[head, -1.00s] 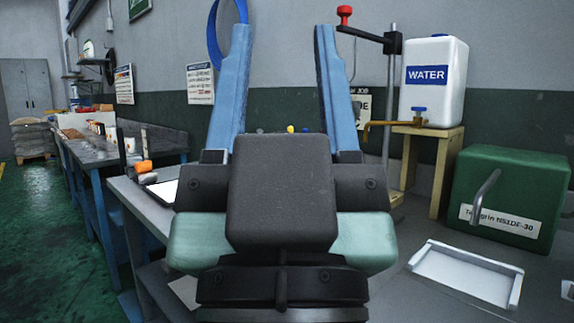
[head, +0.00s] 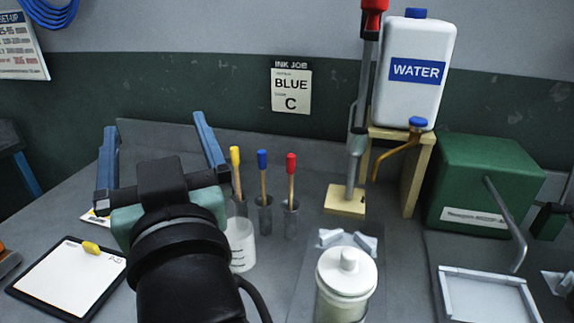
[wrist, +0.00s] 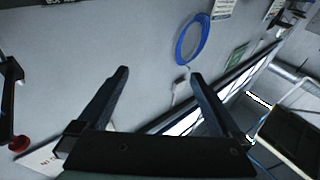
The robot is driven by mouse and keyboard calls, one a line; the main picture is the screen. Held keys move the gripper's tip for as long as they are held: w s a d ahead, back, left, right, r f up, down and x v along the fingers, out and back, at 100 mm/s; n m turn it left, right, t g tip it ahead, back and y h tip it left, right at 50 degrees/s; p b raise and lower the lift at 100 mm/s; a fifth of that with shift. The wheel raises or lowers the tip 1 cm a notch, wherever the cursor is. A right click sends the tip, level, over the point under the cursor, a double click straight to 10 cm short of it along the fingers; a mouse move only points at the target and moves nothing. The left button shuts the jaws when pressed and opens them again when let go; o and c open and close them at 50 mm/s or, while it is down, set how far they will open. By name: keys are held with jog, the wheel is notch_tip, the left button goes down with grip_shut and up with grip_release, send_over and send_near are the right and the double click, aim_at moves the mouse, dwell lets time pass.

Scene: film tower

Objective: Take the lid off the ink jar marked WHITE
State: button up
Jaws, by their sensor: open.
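A jar (head: 330,301) with a white knobbed lid (head: 347,271) stands on the bench at the lower middle of the head view. The lid sits on it. No WHITE marking is readable, so I cannot tell whether it is the named jar. My gripper (head: 153,122) is to the left of this jar, raised above the bench, with its two blue fingers spread apart and nothing between them. In the wrist view my gripper (wrist: 162,72) faces the wall and is empty. No ink jar shows there.
Yellow, blue and red-topped sticks (head: 263,185) stand in holders behind a clear beaker (head: 241,245). A clamp stand (head: 345,200), a water container (head: 413,95) and a green box (head: 480,185) are at the right. A tablet (head: 65,280) lies at left. A wall card (head: 291,90) reads BLUE C.

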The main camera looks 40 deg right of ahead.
jog(key=d+m+g+p, duration=0.1)
jog(key=d+g+p, duration=0.45)
jog(key=p, duration=0.55)
jog(key=m+g+y+p, duration=0.2)
jog(key=g+p, duration=0.9)
jog(key=p, duration=1.6)
send_near(350, 253)
jog(key=shift+t, duration=0.25)
jog(key=x, duration=0.4)
jog(key=shift+f+p, duration=0.4)
jog(key=shift+p+x, duration=0.9)
jog(key=shift+x, duration=1.85)
jog(key=shift+d, duration=0.1)
jog(key=shift+c, duration=0.2)
